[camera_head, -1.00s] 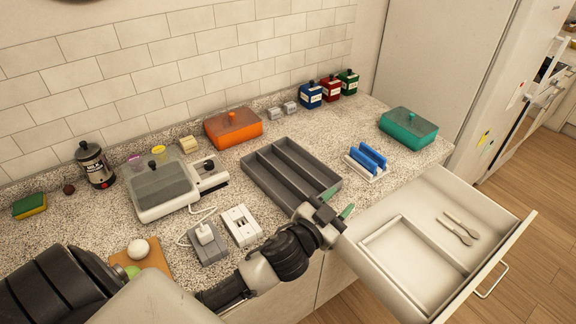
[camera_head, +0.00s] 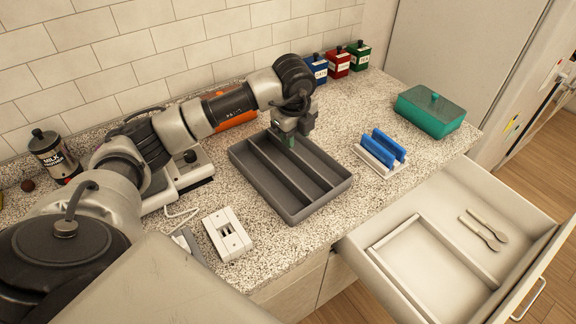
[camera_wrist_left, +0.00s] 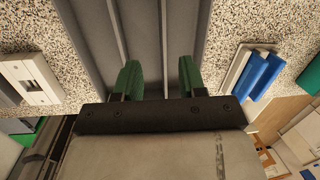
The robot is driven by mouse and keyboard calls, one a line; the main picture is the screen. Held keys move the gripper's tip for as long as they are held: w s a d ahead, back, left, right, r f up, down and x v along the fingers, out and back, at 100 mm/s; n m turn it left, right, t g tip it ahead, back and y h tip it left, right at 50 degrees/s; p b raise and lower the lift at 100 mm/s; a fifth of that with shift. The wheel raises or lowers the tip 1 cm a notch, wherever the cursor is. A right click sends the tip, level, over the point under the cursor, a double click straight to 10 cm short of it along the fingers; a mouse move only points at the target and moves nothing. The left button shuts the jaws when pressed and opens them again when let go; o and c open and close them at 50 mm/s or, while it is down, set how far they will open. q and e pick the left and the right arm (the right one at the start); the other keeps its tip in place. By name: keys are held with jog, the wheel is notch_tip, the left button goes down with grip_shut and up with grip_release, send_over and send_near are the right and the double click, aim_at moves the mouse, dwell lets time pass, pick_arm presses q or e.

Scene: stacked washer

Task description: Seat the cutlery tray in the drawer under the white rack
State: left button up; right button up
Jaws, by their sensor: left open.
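The grey cutlery tray (camera_head: 322,205) lies on the speckled counter, its long compartments empty. It also fills the top middle of the left wrist view (camera_wrist_left: 91,50). My left gripper (camera_head: 288,138) is over the tray's back end, open, green fingers pointing down. In the left wrist view the gripper (camera_wrist_left: 159,80) has a tray divider between its fingers; I cannot tell whether they touch it. The white rack (camera_head: 374,160) holds blue pieces on the counter right of the tray. The drawer (camera_head: 520,187) below it stands open. My right gripper is not in view.
In the drawer are a pale raised frame (camera_head: 437,223) on the left and two utensils (camera_head: 482,232) on the right. A teal box (camera_head: 430,110) is behind the rack. A white socket block (camera_head: 227,234) is left of the tray.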

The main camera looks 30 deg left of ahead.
aim_at(297, 155)
pick_arm(q)
jog(key=f, duration=0.3)
jog(key=shift+w+f+p, duration=0.2)
jog(key=shift+f+p, duration=0.1)
jog(key=shift+p, duration=0.05)
jog(key=f, duration=0.1)
jog(key=w+f+p, duration=0.1)
jog(key=f, duration=0.1)
jog(key=f+p, duration=0.1)
jog(key=shift+w+a+f, duration=0.2)
jog(key=shift+a+f, duration=0.05)
jog(key=shift+f, duration=0.05)
jog(key=shift+w+f, duration=0.1)
jog(key=shift+f, duration=0.45)
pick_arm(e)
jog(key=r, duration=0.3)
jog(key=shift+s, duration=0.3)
pick_arm(q)
jog(key=c, duration=0.7)
grip_shut()
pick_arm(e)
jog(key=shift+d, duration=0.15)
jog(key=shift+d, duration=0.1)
